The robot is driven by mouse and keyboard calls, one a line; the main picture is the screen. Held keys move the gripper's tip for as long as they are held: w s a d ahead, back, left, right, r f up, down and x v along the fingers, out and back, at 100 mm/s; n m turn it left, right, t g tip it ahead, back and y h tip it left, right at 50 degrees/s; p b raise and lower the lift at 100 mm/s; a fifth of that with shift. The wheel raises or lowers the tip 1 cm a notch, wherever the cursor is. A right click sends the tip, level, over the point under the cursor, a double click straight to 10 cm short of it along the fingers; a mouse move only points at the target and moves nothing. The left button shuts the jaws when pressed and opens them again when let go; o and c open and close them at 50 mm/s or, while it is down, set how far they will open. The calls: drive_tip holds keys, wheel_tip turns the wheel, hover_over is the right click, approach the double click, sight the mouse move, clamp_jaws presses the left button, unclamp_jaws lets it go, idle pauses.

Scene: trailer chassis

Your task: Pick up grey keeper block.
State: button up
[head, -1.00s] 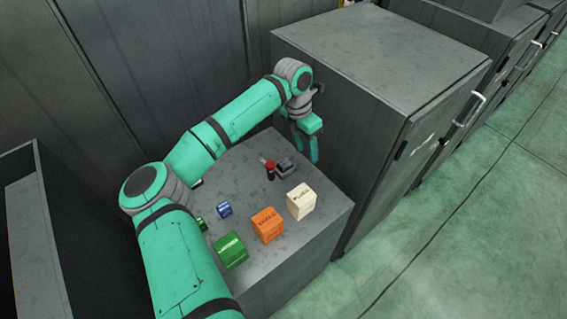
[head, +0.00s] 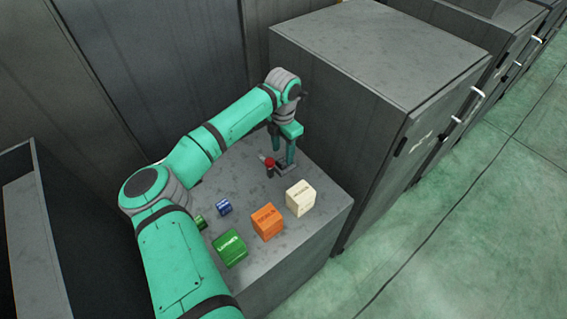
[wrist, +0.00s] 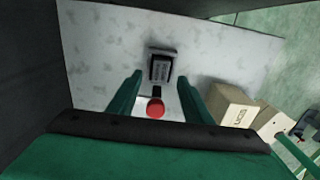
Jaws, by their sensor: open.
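The grey keeper block (head: 284,171) lies on the grey cabinet top, partly hidden behind my gripper in the head view. In the wrist view the block (wrist: 160,66) shows a ridged top and sits ahead, between the lines of the two fingers. My gripper (head: 284,155) points down close above the block. It is open and empty, and its fingers (wrist: 160,80) stand apart on either side in the wrist view. I cannot tell the exact gap between fingertips and block.
A red-topped item (head: 270,164) stands right beside the block. A cream box (head: 300,199), an orange box (head: 267,221), a green box (head: 230,248), a blue block (head: 224,208) and a small green block (head: 200,222) share the top. A taller grey cabinet (head: 345,140) stands to the right.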

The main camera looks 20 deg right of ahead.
sight(284, 159)
drive_tip(key=f, duration=0.3)
drive_tip(key=shift+d+f, duration=0.2)
drive_tip(key=shift+f, duration=0.05)
clamp_jaws()
drive_tip(key=shift+r, duration=0.1)
